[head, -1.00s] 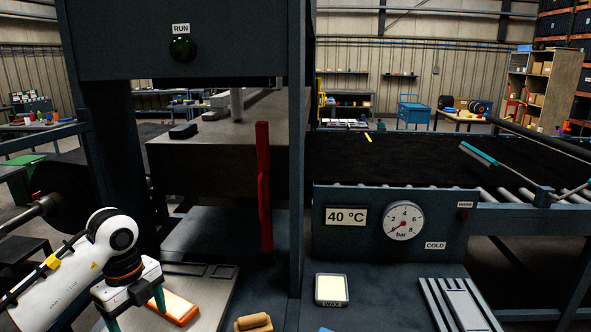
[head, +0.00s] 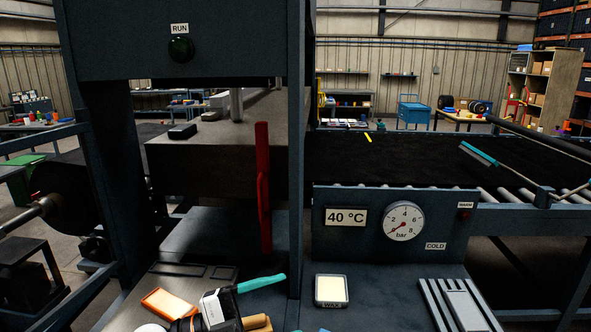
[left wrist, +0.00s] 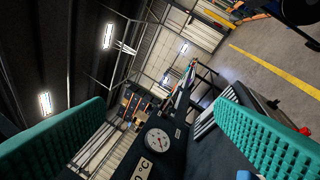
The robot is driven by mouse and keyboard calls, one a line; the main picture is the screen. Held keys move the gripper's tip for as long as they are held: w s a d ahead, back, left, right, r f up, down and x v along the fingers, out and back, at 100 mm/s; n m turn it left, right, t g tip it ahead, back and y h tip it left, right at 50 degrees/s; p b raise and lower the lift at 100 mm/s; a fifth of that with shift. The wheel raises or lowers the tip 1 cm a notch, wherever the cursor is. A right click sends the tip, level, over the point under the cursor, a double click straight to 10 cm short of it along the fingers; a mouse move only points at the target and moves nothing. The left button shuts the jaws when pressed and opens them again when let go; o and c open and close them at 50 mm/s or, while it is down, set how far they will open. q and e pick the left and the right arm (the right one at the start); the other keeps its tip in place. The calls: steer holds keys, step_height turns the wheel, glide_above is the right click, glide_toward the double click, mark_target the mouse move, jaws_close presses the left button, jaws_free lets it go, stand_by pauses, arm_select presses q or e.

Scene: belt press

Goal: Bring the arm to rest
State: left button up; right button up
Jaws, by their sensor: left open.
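My left gripper (head: 262,285) is low in the head view, turned to point right, with one teal finger showing clearly above a wooden piece (head: 262,322). In the left wrist view my left gripper (left wrist: 160,138) shows two ribbed teal fingers wide apart with nothing between them. An orange block with a pale top (head: 168,303) lies on the grey plate left of the gripper, apart from the fingers. The rest of my left arm is mostly below the frame. My right gripper is in neither view.
A red upright lever (head: 263,190) and the press frame post (head: 297,150) stand just behind the gripper. A wax tin (head: 331,290), a grooved block (head: 460,303) and the gauge panel (head: 395,222) are to the right. Dark bench is bare between tin and grooved block.

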arm_select(q)
steer(key=w+a+n+t+y, duration=0.3)
steer(key=a+n+t+y, duration=0.6)
steer(key=n+t, duration=0.65)
steer(key=s+a+f+n+g+y, duration=0.2)
steer(key=a+f+n+g+y, duration=0.1)
steer(key=a+f+n+y, duration=0.25)
steer(key=s+a+f+n+g+y, duration=0.2)
steer(key=a+f+n+g+y, duration=0.15)
steer(key=f+y, duration=0.35)
steer(key=s+f+g+h, duration=0.1)
steer(key=s+f+g, duration=0.4)
steer(key=s+f, duration=0.4)
steer(key=s+f+g+h, duration=0.2)
steer(key=s+f+g, duration=0.4)
steer(key=s, duration=0.5)
step_height(320, 180, down, 31)
steer(key=s+g+b, duration=0.1)
steer(key=s+b, duration=0.1)
steer(key=s, duration=0.1)
steer(key=s+a+f+g+b, duration=0.1)
steer(key=s+a+f+b, duration=0.1)
steer(key=s+f, duration=1.3)
steer(key=shift+s+a+f+g+y, duration=0.2)
steer(key=shift+f+g+y, duration=0.1)
steer(key=shift+y, duration=0.05)
